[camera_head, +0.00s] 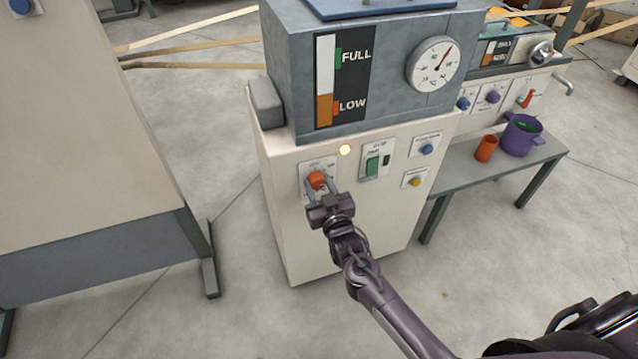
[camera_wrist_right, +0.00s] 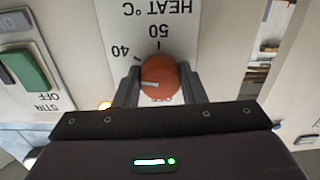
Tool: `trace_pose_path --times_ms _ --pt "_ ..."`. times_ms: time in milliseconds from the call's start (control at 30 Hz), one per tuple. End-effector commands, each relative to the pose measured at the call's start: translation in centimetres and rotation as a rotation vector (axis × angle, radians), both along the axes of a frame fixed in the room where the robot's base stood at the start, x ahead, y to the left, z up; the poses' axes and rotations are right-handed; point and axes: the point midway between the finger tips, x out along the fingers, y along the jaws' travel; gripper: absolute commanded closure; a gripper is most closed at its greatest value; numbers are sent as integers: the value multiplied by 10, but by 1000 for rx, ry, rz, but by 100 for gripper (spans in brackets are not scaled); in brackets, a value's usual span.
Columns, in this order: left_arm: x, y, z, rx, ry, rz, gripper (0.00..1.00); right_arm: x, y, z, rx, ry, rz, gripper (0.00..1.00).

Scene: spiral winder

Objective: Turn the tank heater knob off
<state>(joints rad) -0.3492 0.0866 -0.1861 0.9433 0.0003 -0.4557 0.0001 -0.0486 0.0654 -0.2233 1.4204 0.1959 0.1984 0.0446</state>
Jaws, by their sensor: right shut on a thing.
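The orange tank heater knob (camera_head: 317,180) is on a plate on the front of the cream cabinet (camera_head: 290,228), under the grey tank (camera_head: 395,60). My right gripper (camera_head: 318,188) is shut on the knob, one finger on each side. In the right wrist view the knob (camera_wrist_right: 160,78) sits between the two fingers. Its white mark points left in that view. The dial plate (camera_wrist_right: 150,22) appears upside down there, with "HEAT °C", 40 and 50 readable. The lettering nearest the gripper is partly hidden. My left gripper is not in view.
An amber lamp (camera_head: 345,150) glows above and right of the knob. A green switch (camera_head: 372,166), a blue button (camera_head: 427,149) and a yellow button (camera_head: 415,182) are to its right. A side table (camera_head: 490,170) holds an orange cup (camera_head: 486,148) and a purple pot (camera_head: 521,137).

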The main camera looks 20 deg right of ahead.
Motion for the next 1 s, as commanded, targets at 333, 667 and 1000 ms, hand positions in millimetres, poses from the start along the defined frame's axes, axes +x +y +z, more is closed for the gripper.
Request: trace_pose_path --times_ms 333,667,1000 --pt "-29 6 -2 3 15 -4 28 0 -1 2 -334 -11 1 86" --pt "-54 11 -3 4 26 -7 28 0 -2 3 -647 -23 2 86" --pt "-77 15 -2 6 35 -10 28 0 -3 3 -969 -33 1 86"
